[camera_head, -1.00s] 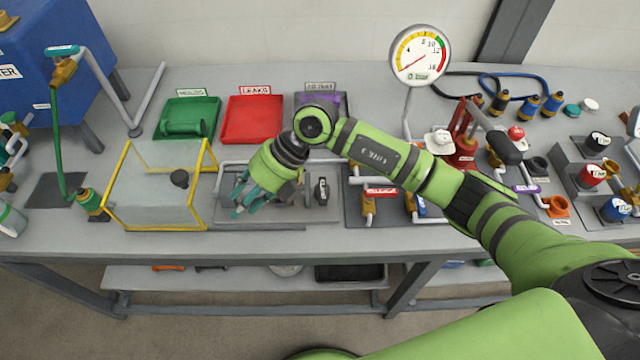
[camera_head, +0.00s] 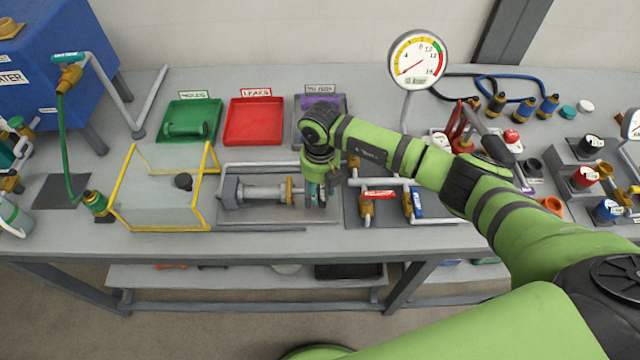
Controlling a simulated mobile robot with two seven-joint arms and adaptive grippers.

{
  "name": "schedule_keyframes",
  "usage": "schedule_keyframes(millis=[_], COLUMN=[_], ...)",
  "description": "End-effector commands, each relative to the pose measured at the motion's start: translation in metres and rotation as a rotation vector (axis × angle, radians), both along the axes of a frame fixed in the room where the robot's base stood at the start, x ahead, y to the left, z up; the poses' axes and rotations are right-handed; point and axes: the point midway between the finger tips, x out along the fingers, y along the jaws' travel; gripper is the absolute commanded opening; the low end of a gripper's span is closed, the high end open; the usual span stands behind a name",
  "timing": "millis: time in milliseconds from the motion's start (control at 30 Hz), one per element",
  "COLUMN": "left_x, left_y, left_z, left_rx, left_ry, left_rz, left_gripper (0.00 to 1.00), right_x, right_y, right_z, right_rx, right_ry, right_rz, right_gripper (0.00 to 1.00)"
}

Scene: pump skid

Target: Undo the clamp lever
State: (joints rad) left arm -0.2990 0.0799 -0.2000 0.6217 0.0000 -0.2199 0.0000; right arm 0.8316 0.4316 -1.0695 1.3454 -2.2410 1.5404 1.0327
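My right gripper (camera_head: 319,195) points down at the right end of a grey tray (camera_head: 268,217). Its fingers are small and partly hidden by the wrist, so I cannot tell whether they are open or shut. A metal cylinder assembly (camera_head: 258,193) lies along the tray, with a grey block at its left end and a brass ring (camera_head: 290,190) near the gripper. The dark clamp part at the right of this assembly is mostly hidden behind my gripper. I cannot make out its lever or any contact with it. My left gripper is out of view.
A yellow-framed clear guard (camera_head: 160,190) stands left of the tray. Green (camera_head: 190,122), red (camera_head: 252,122) and purple-marked bins sit behind. Valve pipes with red (camera_head: 379,195) and blue handles stand close to the right. A pressure gauge (camera_head: 418,60) rises at the back.

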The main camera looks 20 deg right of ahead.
Motion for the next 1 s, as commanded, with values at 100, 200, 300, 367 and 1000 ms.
schedule_keyframes(millis=[100,200,300,367,1000], left_x=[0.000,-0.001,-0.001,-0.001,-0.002], left_y=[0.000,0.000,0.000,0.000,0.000], left_z=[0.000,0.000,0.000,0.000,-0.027], left_rx=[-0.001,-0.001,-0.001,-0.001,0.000], left_ry=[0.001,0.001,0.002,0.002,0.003], left_rz=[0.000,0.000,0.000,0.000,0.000], left_gripper=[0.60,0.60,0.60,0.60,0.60], right_x=[0.000,0.000,0.000,0.000,-0.001], right_y=[0.000,0.000,0.000,0.000,-0.005], right_z=[-0.001,-0.001,-0.001,-0.001,-0.004], right_rx=[0.001,0.001,0.001,0.001,-0.001], right_ry=[-0.001,-0.001,0.000,0.000,-0.003], right_rz=[0.001,0.001,0.001,0.001,0.210], right_gripper=[0.39,0.39,0.07,0.00,0.00])
